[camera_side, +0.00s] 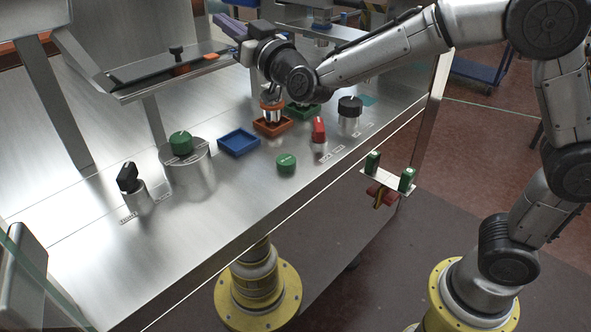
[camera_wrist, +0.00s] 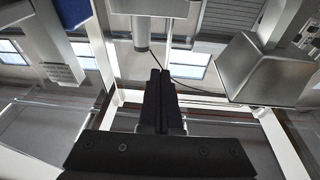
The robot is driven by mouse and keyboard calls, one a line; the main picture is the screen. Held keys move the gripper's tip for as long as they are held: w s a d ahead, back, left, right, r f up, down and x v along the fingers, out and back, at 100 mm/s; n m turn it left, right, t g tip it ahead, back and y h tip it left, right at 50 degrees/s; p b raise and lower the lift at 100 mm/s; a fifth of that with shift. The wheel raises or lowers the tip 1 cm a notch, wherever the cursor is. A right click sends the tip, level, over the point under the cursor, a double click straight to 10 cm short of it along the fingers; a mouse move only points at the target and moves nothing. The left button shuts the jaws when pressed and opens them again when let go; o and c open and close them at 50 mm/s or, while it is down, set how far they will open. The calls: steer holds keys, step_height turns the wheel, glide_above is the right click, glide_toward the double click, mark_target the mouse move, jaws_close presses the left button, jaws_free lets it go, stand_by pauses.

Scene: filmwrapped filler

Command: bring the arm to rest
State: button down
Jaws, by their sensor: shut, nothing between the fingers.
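My gripper (camera_side: 229,25) is at the far side of the steel worktop, raised above it and pointing away to the upper left, partly hidden by my wrist. In the wrist view its black fingers (camera_wrist: 160,82) are together with nothing between them. My forearm stretches across the upper right over the worktop.
The worktop (camera_side: 215,215) carries a blue tray (camera_side: 238,143), an orange tray (camera_side: 272,127), a green tray (camera_side: 303,112), a red switch (camera_side: 318,130) and several knobs. A shelf (camera_side: 165,77) stands at left. In the wrist view, a metal box (camera_wrist: 258,70) is right of the fingers.

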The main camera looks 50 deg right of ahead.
steer(key=s+d+r+n+g+y, duration=0.1)
steer(key=s+d+r, duration=0.2)
steer(key=s, duration=0.3)
steer(key=s+d+r+g, duration=0.1)
steer(key=s+d+r, duration=0.25)
steer(key=s, duration=0.25)
steer(key=s+d+f+g, duration=0.2)
steer(key=s+f+g, duration=1.1)
steer(key=s+f, duration=1.1)
steer(key=s, duration=0.2)
steer(key=shift+s+d+f, duration=0.35)
steer(key=shift+f, duration=0.05)
